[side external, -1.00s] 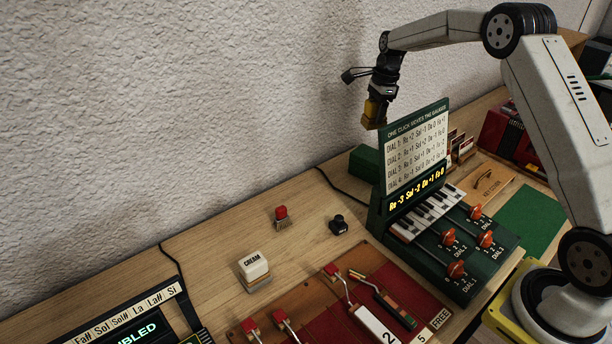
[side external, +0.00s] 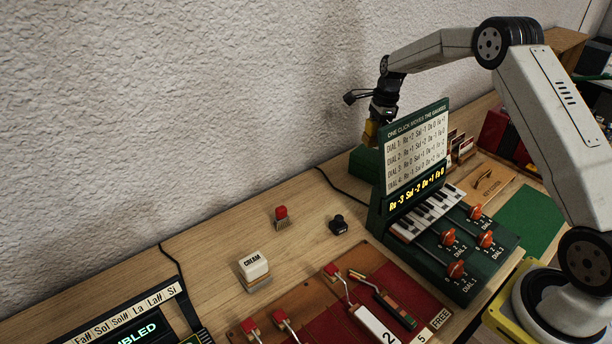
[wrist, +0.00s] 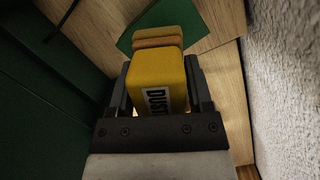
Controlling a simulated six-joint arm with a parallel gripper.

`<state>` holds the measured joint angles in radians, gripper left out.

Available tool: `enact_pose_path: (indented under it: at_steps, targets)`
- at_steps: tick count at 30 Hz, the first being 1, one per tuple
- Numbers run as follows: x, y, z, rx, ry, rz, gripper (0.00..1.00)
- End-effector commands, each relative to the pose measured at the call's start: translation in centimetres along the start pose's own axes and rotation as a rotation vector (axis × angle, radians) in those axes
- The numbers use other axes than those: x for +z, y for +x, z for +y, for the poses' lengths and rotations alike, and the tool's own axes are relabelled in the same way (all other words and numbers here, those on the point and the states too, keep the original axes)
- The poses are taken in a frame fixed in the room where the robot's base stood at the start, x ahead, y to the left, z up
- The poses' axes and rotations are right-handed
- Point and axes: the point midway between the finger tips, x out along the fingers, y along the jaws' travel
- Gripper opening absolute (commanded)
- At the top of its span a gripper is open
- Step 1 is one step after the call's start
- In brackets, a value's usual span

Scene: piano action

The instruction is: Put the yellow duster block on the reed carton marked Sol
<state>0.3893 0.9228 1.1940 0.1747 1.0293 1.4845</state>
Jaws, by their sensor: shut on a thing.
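The yellow duster block (side external: 369,132) is held in my gripper (side external: 374,122), behind the upright green panel in the side external view. In the wrist view the duster block (wrist: 158,78), with a partly visible "DUST" label and tan layers at its far end, sits between the two dark fingers of my gripper (wrist: 160,88). The panel hides part of the gripper's surroundings in the side external view. I cannot read any carton marked Sol; small red and white items (side external: 462,147) stand partly hidden behind the panel's right side.
The green panel (side external: 415,150) with its piano keys and dials stands close to my gripper. The textured wall (wrist: 285,80) is close on the right in the wrist view. A green mat (side external: 532,218) lies at right.

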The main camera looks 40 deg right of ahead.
Motion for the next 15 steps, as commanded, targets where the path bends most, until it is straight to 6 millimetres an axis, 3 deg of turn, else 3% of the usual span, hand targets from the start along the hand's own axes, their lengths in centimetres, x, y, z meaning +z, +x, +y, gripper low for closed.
enact_pose_path:
  at_steps: [15]
  targets:
    - [-0.6,3.6,0.0,0.000,-0.001,0.000,0.01]
